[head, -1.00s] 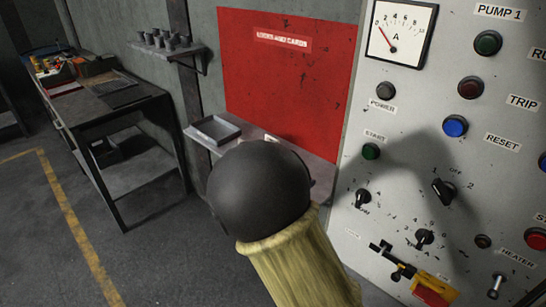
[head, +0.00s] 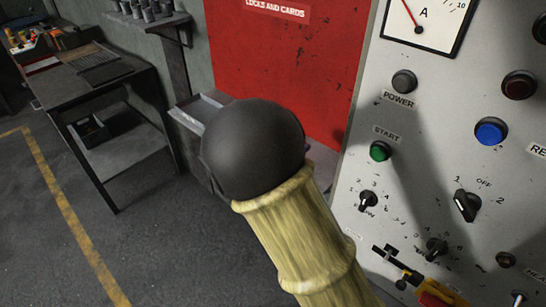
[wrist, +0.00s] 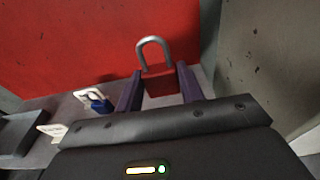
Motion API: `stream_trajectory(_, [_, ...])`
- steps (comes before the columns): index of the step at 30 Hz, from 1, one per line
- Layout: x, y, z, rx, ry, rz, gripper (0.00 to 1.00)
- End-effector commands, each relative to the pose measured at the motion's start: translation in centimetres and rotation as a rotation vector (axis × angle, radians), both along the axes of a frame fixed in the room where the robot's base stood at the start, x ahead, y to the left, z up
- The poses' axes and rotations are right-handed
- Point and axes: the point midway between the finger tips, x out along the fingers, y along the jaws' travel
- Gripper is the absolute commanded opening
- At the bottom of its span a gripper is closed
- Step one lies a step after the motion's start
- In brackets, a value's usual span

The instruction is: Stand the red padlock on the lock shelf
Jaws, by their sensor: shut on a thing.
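In the wrist view the red padlock (wrist: 160,85) is between the two dark fingers of my gripper (wrist: 160,88), which is shut on its body. Its silver shackle points up and the padlock looks upright. Below and behind it is the grey lock shelf (wrist: 68,109). I cannot tell whether the padlock's base touches the shelf, as the gripper body hides it. In the head view my arm hides the gripper, the padlock and most of the shelf (head: 322,167).
The red board (head: 290,65) rises behind. The control panel (head: 420,150) stands close on the right.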

Motion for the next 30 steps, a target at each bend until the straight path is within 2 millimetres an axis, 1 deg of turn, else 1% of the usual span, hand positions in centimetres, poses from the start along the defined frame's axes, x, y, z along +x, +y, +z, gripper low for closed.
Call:
stream_trajectory(6, [0.0, -0.2, -3.7, -0.006, 0.006, -0.005, 0.13])
stream_trajectory(9, [0.0, -0.2, -5.2, -0.004, 0.003, -0.003, 0.13])
stream_trajectory(12, [0.0, -0.2, -5.9, -0.002, 0.002, -0.004, 0.13])
stream_trajectory(20, [0.1, -0.2, -5.9, 0.000, 0.000, -0.004, 0.13])
stream_trajectory(22, [0.1, -0.2, -6.2, -0.001, 0.001, -0.004, 0.13])
stream_trajectory(30, [0.1, -0.3, -9.5, -0.003, 0.001, -0.005, 0.13])
